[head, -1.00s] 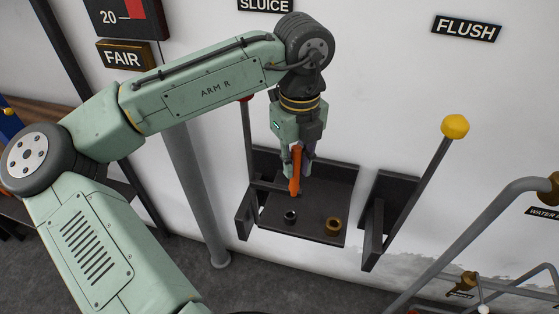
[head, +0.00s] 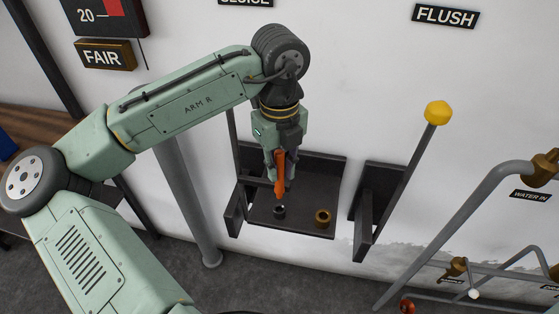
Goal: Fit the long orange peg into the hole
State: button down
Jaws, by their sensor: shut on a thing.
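My gripper (head: 280,168) points down over a dark wall shelf and is shut on the long orange peg (head: 280,181). The peg hangs roughly upright between the fingers, its lower end just above the shelf. Two ring-shaped sockets stand on the shelf: a small dark one (head: 279,212) almost straight below the peg in the picture, and a wider brass one (head: 322,218) to its right. The peg looks apart from both rings. Which ring is the hole for the peg I cannot tell.
The dark shelf (head: 300,228) has a raised back and side pieces. To its right a lever with a yellow knob (head: 437,112) rises from a dark wall bracket (head: 368,212). Grey pipes (head: 455,235) run at the far right. A grey post (head: 187,200) stands to the left.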

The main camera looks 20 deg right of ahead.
aim_at(280, 184)
jog(key=shift+f+b, duration=0.75)
jog(key=shift+f, duration=0.9)
jog(key=shift+p, duration=0.8)
dwell(0.5)
jog(key=shift+f+b, duration=0.7)
jog(key=shift+f, duration=0.4)
jog(key=shift+r, duration=0.15)
jog(key=shift+r+p, duration=0.65)
jog(key=shift+p, duration=0.2)
jog(key=shift+p, duration=0.45)
dwell(1.2)
jog(key=shift+f+b, duration=0.45)
jog(key=shift+f, duration=0.3)
jog(key=c, duration=1.4)
grip_release()
jog(key=shift+c, duration=0.2)
